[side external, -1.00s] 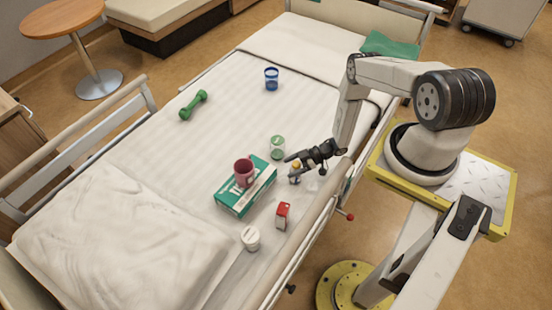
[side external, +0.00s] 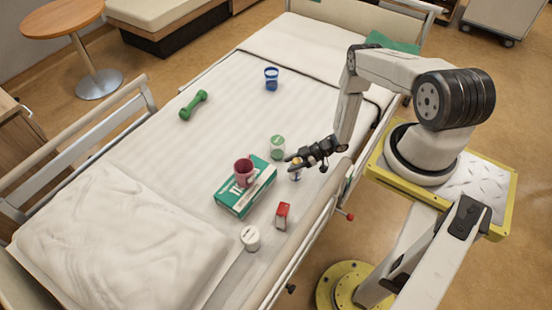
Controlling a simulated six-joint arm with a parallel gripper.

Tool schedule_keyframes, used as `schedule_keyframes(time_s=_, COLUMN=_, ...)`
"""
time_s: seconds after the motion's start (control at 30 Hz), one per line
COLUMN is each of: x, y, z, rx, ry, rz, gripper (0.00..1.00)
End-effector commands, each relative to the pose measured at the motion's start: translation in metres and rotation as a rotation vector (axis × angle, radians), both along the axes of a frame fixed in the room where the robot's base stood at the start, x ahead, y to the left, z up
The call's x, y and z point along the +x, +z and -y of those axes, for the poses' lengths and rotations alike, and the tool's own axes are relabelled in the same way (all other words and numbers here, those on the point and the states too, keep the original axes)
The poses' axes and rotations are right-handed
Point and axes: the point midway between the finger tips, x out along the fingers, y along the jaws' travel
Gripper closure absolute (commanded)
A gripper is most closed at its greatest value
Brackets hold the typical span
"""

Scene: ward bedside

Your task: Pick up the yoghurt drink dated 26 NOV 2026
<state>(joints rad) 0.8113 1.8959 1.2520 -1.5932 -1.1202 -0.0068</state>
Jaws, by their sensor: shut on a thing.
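My gripper (side external: 293,162) is over the bed's right part, shut on a small bottle (side external: 295,175). The fingers hide the bottle's upper part, and only its pale lower part shows beneath them. No date on it is readable at this size, so I cannot tell whether it is the one dated 26 NOV 2026. I cannot tell whether its base touches the sheet.
A clear container with green (side external: 277,147) stands close left of my gripper. A maroon mug (side external: 243,172) sits on a green-and-white box (side external: 232,203). A red-and-white carton (side external: 282,216) and white tub (side external: 250,238) stand nearer. A blue cup (side external: 271,78) and green dumbbell (side external: 193,105) are farther off.

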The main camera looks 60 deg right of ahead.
Motion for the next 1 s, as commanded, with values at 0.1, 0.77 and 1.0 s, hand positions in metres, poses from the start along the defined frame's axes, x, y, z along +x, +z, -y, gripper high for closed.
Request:
schedule_keyframes(time_s=0.1, x=0.001, y=0.013, z=0.001, rx=-0.001, ry=0.000, rz=0.001, gripper=1.00)
schedule_keyframes(time_s=0.77, x=0.001, y=0.078, z=0.000, rx=0.000, ry=0.000, rz=0.002, gripper=1.00)
schedule_keyframes(time_s=1.0, x=0.000, y=0.082, z=0.000, rx=0.001, ry=0.000, rz=0.001, gripper=1.00)
